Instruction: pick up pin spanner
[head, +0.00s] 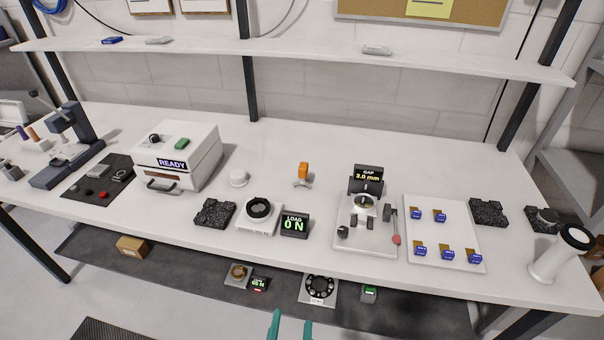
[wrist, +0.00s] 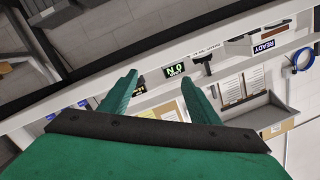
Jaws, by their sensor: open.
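My gripper (head: 291,327) shows at the bottom edge of the head view, its two green fingers apart and empty, in front of the bench. In the wrist view my gripper (wrist: 160,95) is also open with nothing between the fingers. An orange-handled tool (head: 303,172) stands upright on a small grey foot in the middle of the bench. It may be the pin spanner, but I cannot tell for sure at this size. It is well beyond my gripper, behind the LOAD display (head: 294,225). The wrist view is tilted and shows the bench from afar.
A white bench (head: 330,140) spans the view. A READY box (head: 180,160), a black ring on a white base (head: 259,209), a GAP fixture (head: 366,225) and a tray with blue-marked parts (head: 440,233) stand on it. A white cylinder (head: 560,254) is at right. A shelf (head: 300,52) hangs above.

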